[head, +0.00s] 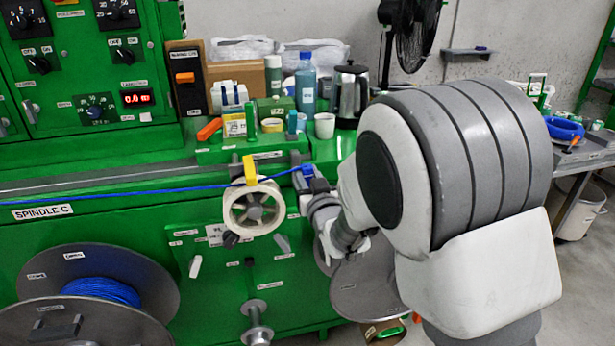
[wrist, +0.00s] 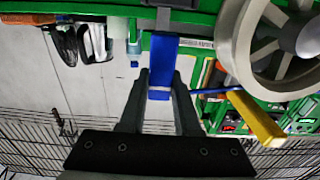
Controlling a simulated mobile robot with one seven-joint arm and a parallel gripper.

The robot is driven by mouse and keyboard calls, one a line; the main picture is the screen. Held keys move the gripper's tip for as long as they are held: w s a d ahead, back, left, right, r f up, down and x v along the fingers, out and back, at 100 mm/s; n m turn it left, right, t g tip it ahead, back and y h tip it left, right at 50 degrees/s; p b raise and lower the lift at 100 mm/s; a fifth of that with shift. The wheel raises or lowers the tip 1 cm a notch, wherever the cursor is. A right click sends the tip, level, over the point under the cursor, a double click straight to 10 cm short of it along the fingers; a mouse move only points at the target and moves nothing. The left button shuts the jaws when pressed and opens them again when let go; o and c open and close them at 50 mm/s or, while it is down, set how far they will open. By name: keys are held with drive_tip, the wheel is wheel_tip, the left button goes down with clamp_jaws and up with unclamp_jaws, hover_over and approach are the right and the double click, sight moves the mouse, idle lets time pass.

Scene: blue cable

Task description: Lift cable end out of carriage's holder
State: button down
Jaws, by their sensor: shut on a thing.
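The blue cable (head: 130,192) runs along the green machine's front to a blue cable end (head: 304,172) beside the carriage (head: 245,150). My gripper (head: 312,183) is at that end, its fingers partly hidden by my wrist in the head view. In the wrist view, my gripper (wrist: 160,80) has a finger on each side of the blue cable end (wrist: 162,62) and is shut on it. The far side of the end meets a grey bracket (wrist: 163,18), apparently the holder; I cannot tell how deep it sits. The cable leaves to the right (wrist: 210,91).
A yellow lever (head: 250,169) and a spoked handwheel (head: 253,208) stand close left of my gripper. Bottles, a cup (head: 324,126) and a kettle (head: 351,95) stand behind. A reel with blue cable (head: 100,290) is at lower left.

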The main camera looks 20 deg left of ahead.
drive_tip(key=shift+r+p, duration=0.6)
drive_tip(key=shift+r, duration=0.85)
